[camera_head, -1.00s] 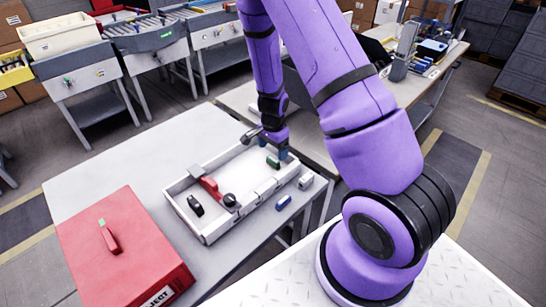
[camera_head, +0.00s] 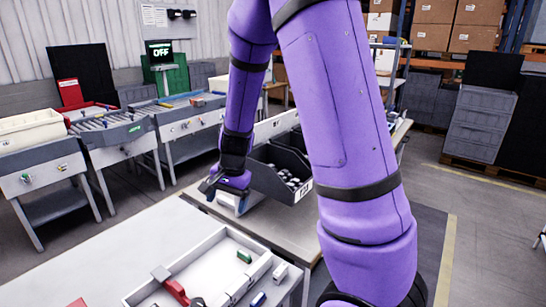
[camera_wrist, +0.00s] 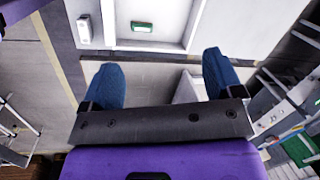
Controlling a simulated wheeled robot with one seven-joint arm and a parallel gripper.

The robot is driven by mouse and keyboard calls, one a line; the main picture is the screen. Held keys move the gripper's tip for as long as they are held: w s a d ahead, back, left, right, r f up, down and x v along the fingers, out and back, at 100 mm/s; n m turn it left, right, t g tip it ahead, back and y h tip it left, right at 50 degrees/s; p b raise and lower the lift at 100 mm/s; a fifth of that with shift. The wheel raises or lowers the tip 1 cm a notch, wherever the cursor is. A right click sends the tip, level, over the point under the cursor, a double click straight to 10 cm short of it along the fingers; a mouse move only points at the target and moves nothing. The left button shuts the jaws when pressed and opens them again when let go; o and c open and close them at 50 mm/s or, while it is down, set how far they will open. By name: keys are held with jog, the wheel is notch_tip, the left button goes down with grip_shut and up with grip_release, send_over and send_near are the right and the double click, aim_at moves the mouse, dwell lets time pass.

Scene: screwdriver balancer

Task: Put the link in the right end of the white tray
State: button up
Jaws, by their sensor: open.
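The white tray (camera_head: 194,247) is at the lower centre of the head view, partly cut off by the bottom edge. A green piece (camera_head: 244,256) lies in its right end, and a red piece (camera_head: 177,291) lies further left. The green piece also shows in the wrist view (camera_wrist: 142,26), at the top. I cannot tell for sure which piece is the link. Dark and pale small parts (camera_head: 291,181) lie in the black bin (camera_head: 268,183). My gripper (camera_head: 207,187) is just left of this bin, above the table. Its blue fingers (camera_wrist: 164,84) are wide apart with nothing between them.
A pale block (camera_head: 280,272) and a blue piece (camera_head: 258,299) lie outside the tray on its right. Conveyor benches (camera_head: 110,135) stand behind on the left.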

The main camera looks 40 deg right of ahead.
jog(key=s+a+r+n+t+h, duration=0.1)
jog(key=s+r+n, duration=0.4)
jog(key=s+r, duration=0.6)
jog(key=s+a+r+n+t+h, duration=0.1)
jog(key=s+a+r+n+t, duration=0.1)
jog(key=s+r+n, duration=0.4)
jog(key=s+r, duration=0.5)
jog(key=s, duration=0.1)
jog(key=shift+a+r+n+t, duration=0.3)
jog(key=shift+r+t, duration=0.1)
